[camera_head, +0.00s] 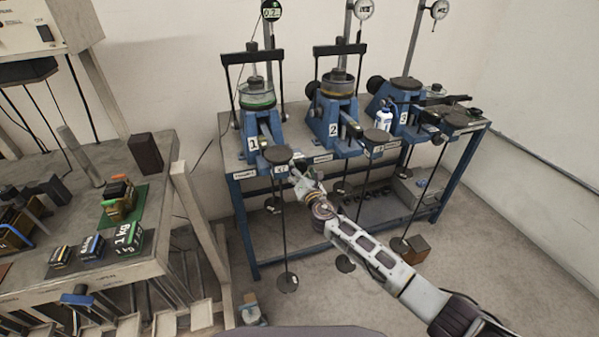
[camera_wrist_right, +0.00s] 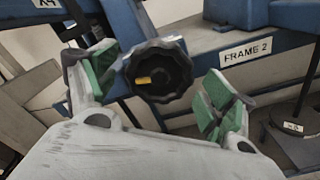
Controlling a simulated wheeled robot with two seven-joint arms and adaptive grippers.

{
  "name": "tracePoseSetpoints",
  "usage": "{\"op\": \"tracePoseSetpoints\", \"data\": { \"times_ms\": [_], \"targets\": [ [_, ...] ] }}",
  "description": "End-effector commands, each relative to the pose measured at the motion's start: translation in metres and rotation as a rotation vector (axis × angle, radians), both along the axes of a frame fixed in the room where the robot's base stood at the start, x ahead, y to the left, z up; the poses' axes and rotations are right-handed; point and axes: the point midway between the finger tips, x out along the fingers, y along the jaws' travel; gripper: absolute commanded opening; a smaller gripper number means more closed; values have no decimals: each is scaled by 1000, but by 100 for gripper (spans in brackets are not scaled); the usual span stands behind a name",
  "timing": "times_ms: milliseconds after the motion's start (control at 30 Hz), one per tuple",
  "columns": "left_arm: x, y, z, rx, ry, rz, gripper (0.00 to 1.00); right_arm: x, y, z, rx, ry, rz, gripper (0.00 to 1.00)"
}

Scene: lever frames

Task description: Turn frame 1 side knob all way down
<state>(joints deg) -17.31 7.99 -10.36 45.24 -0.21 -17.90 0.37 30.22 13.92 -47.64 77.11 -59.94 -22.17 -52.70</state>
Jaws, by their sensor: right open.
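Frame 1 (camera_head: 257,125) is a blue lever frame with a "1" plate, at the left end of the blue bench. In the right wrist view a black lobed knob (camera_wrist_right: 165,78) with a yellow mark left of its centre faces me, between a label at the upper left and the "FRAME 2" label. My right gripper (camera_head: 298,168) is at the bench front, right of frame 1, and hides the knob in the head view. In the wrist view its green-padded fingers (camera_wrist_right: 155,88) are open on either side of the knob, with gaps visible. My left gripper is out of view.
Hanging rods with discs drop before the bench. A side table (camera_head: 70,205) with weights is at left. Floor between is open.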

Motion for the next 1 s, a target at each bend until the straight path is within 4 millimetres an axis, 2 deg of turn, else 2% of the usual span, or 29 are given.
{"op": "tracePoseSetpoints", "data": {
  "times_ms": [267,467,1000],
  "targets": [
    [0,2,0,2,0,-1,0,-2,-1,0,0,-1,-1,84],
    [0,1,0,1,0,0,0,-11,-4,0,1,-1,0,84],
    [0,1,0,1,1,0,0,-56,-19,0,0,0,0,84]
  ]
}}
